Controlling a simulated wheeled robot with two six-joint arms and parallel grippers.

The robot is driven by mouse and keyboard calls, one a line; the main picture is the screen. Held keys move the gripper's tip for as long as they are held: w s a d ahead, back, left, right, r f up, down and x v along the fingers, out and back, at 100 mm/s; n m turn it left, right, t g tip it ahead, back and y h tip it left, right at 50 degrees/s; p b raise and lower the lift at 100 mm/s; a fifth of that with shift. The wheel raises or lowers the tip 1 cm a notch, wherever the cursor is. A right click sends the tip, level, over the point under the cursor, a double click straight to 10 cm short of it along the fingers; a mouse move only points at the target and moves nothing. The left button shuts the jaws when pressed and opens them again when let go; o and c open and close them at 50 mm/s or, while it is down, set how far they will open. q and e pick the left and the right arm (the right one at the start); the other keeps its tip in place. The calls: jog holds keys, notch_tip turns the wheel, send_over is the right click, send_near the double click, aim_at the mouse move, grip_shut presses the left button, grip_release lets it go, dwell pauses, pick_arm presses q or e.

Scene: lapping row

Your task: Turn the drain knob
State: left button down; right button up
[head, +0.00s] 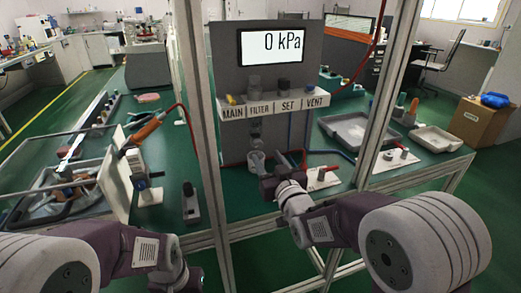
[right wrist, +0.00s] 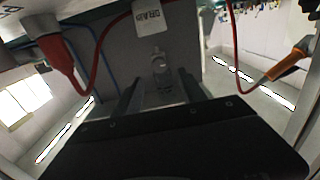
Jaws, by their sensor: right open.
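The drain knob (right wrist: 160,64) is a small grey fitting under a white DRAIN label (right wrist: 147,14) in the right wrist view. My right gripper (right wrist: 160,88) is open, its two dark fingers one on each side below the knob in that picture. Whether they touch it I cannot tell. In the head view my right gripper (head: 266,180) is low in front of the grey panel (head: 233,125), beside a pale cup (head: 256,160). The knob is not clear there.
The panel's display (head: 272,46) reads 0 kPa above a label strip (head: 274,105) with MAIN, FILTER, SET and VENT. Upright metal posts (head: 196,100) stand on both sides of the panel. A grey tray (head: 355,131) lies to the right. Red hoses (right wrist: 104,40) hang near the knob.

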aim_at(259, 145)
jog(key=x, duration=0.6)
jog(key=shift+w, duration=0.35)
pick_arm(q)
jog(key=shift+r, duration=0.35)
pick_arm(e)
jog(key=shift+c, duration=0.2)
grip_shut()
